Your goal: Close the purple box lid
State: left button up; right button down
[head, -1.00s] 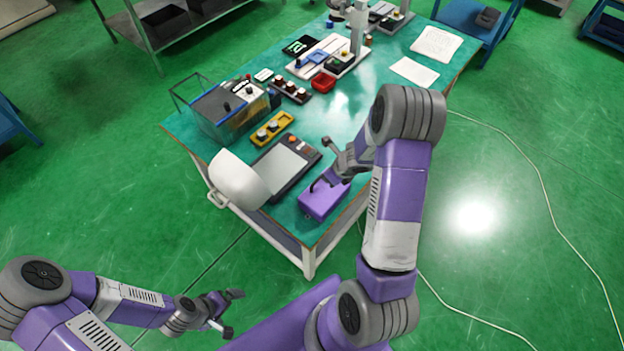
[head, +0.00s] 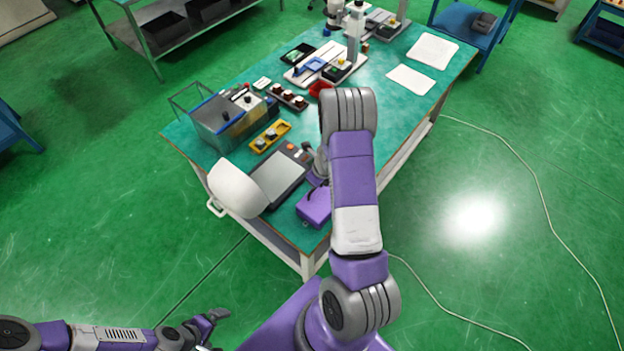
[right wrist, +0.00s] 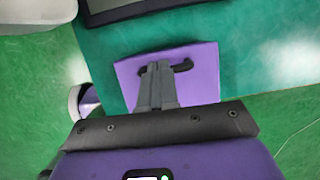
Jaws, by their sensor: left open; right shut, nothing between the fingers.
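The purple box (head: 313,208) sits on the near corner of the green table, partly covered by my right arm in the head view. Its purple top with a dark handle (right wrist: 182,66) shows in the right wrist view and looks flat. Whether the lid is fully down I cannot tell. My right gripper (right wrist: 157,68) is shut and empty, its fingertips over the box top by the handle; whether they touch it is unclear. In the head view that gripper is mostly hidden behind my arm. My left gripper (head: 217,330) is open and empty, low and off the table.
A flat grey-screened device (head: 278,178) and a white rounded housing (head: 237,188) stand just left of the box. A yellow tray (head: 270,137), a clear tank (head: 205,125) and papers (head: 432,50) are farther back on the table (head: 395,110).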

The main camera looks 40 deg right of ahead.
jog(key=shift+w+f, duration=0.65)
jog(key=shift+a, duration=0.1)
jog(key=shift+p, duration=0.3)
jog(key=w+r+p, duration=0.4)
jog(key=r+p, duration=0.2)
jog(key=r, duration=0.6)
jog(key=shift+w+a, duration=0.35)
jog(key=shift+w, duration=0.05)
